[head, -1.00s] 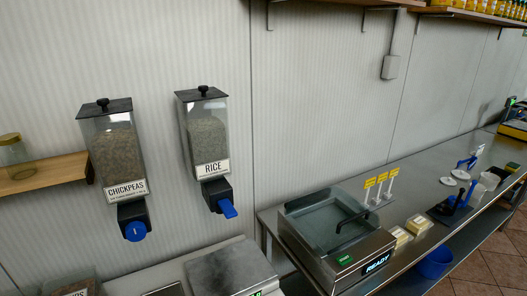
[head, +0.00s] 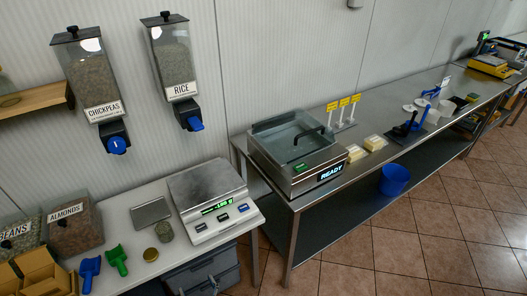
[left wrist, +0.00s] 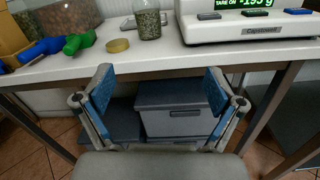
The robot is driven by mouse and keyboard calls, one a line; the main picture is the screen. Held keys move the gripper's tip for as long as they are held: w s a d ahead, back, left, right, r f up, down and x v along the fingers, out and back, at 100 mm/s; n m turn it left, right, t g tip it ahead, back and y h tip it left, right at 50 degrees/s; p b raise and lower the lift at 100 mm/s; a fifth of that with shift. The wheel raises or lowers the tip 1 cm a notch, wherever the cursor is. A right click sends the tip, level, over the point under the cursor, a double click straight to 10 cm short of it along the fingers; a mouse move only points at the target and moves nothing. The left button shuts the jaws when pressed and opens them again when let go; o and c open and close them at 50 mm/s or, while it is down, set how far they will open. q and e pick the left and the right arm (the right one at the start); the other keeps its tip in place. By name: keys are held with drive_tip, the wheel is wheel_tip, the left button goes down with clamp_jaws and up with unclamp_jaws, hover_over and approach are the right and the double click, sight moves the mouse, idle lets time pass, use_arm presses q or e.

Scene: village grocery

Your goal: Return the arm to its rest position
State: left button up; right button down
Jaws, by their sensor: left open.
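My left gripper (left wrist: 160,92) is open in the left wrist view, with its two blue-padded fingers spread apart and nothing between them. It faces the front edge of the white counter (left wrist: 190,58), in front of grey storage boxes (left wrist: 178,110) underneath. My right gripper is out of view.
The scale (head: 208,190) shows a negative reading. Green and blue scoops (head: 117,260) and bins of almonds (head: 74,228) and beans stand at left. Chickpeas (head: 92,80) and rice (head: 171,60) dispensers hang on the wall. A steel table (head: 300,200) and tiled floor lie right.

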use_arm(q)
drive_tip(key=w+d+f+m+t+h, duration=0.15)
drive_tip(key=d+f+m+h, duration=0.6)
drive_tip(key=m, duration=0.75)
drive_tip(key=s+d+f+m+g+h+p, duration=0.1)
drive_tip(key=s+d+f+m+g+h, duration=0.15)
drive_tip(key=f+m, duration=0.35)
drive_tip(key=s+d+f+m+g+h, duration=0.25)
drive_tip(key=s+f+m, duration=0.2)
drive_tip(key=m, duration=0.35)
drive_tip(key=s+a+f+m+g+y, duration=0.1)
drive_tip(key=s+a+f+m+g, duration=0.4)
drive_tip(key=s+f+m, duration=0.2)
drive_tip(key=s+a+f+m+g+y, duration=0.1)
drive_tip(key=s+a+f+m+g, duration=0.4)
drive_tip(key=s+f, duration=0.4)
drive_tip(key=s+a+m, duration=0.1)
drive_tip(key=s, duration=0.2)
drive_tip(key=shift+a+f+m+p, duration=0.15)
drive_tip(key=shift+a+m+p, duration=0.15)
drive_tip(key=shift+m, duration=0.1)
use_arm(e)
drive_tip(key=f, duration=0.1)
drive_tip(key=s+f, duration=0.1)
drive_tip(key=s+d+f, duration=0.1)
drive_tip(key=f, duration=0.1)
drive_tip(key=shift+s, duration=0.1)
use_arm(q)
drive_tip(key=shift+s+d+g+y, duration=0.1)
drive_tip(key=shift+g+y, duration=0.15)
